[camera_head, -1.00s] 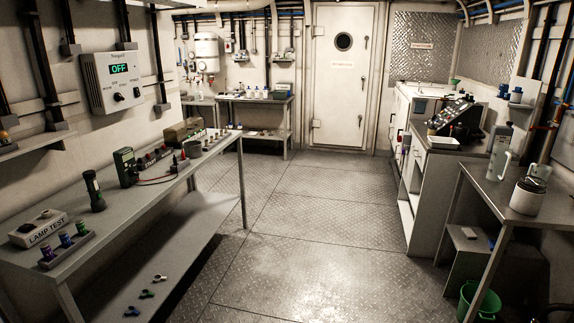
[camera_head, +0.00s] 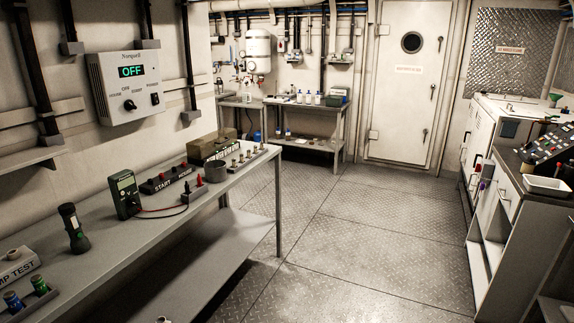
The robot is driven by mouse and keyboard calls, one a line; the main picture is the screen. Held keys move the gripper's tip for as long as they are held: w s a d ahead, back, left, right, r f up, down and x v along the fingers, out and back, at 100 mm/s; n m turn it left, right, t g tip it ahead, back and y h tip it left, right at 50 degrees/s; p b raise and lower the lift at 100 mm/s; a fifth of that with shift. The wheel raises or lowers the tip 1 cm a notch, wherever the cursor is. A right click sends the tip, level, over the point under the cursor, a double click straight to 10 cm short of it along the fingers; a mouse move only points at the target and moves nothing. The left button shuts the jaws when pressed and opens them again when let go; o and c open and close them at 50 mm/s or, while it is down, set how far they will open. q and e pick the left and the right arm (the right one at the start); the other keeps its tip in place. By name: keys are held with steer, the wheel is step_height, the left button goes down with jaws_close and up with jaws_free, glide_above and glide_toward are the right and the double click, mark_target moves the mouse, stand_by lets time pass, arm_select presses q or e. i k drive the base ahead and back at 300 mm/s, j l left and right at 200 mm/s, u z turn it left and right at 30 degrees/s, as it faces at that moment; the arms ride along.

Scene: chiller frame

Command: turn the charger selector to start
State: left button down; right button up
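The charger box (camera_head: 125,87) is a pale wall unit above the left workbench. Its green display (camera_head: 131,71) reads OFF. A black selector knob (camera_head: 130,105) sits below the display, with small labels around it too small to read surely. A second black switch (camera_head: 155,98) is at its right. Neither of my grippers shows in the head view.
The left workbench (camera_head: 150,235) runs below the charger and holds a flashlight (camera_head: 73,228), a green meter (camera_head: 125,194), a START/HOUSE block (camera_head: 165,181) and lamp-test parts (camera_head: 17,265). The floor (camera_head: 340,235) is clear up to the white door (camera_head: 405,85). Cabinets (camera_head: 500,210) stand at right.

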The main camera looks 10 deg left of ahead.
mark_target(129, 104)
steer(key=i+u, duration=0.25)
steer(key=u, duration=0.2)
steer(key=i+l+u, duration=0.1)
steer(key=i+u, duration=0.15)
steer(key=u, duration=0.2)
steer(key=i+l+u, duration=0.2)
steer(key=u, duration=0.3)
steer(key=i+l+u, duration=0.25)
steer(key=u, duration=0.2)
steer(key=i+l+u, duration=0.15)
steer(key=l+u, duration=0.3)
steer(key=j, duration=0.1)
